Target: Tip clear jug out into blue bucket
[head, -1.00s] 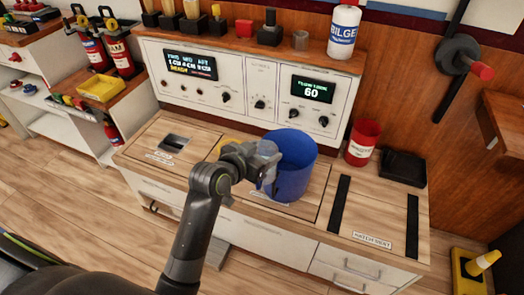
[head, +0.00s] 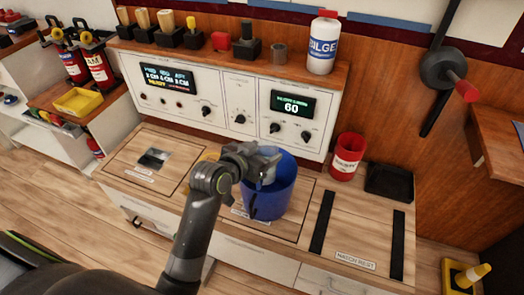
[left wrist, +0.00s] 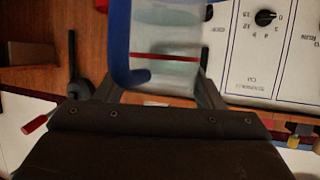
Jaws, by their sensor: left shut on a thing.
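The blue bucket (head: 272,190) stands upright on the wooden counter. My left gripper (head: 266,162) is at the bucket's upper left rim, covering part of its mouth. In the left wrist view the clear jug (left wrist: 168,28) is between the fingers, see-through with a red line across it. A blue curved bar (left wrist: 121,45) runs beside it; I cannot tell whether it is a handle or the bucket's edge. The head view mostly hides the jug behind the gripper, so its tilt and contents cannot be told. My right gripper is not in view.
A control panel (head: 225,112) with knobs and displays stands behind the bucket. A red can (head: 346,158) and a black tray (head: 390,182) stand to the right. Two black strips lie on the counter right of the bucket. A white bilge bottle (head: 323,45) stands on the shelf above.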

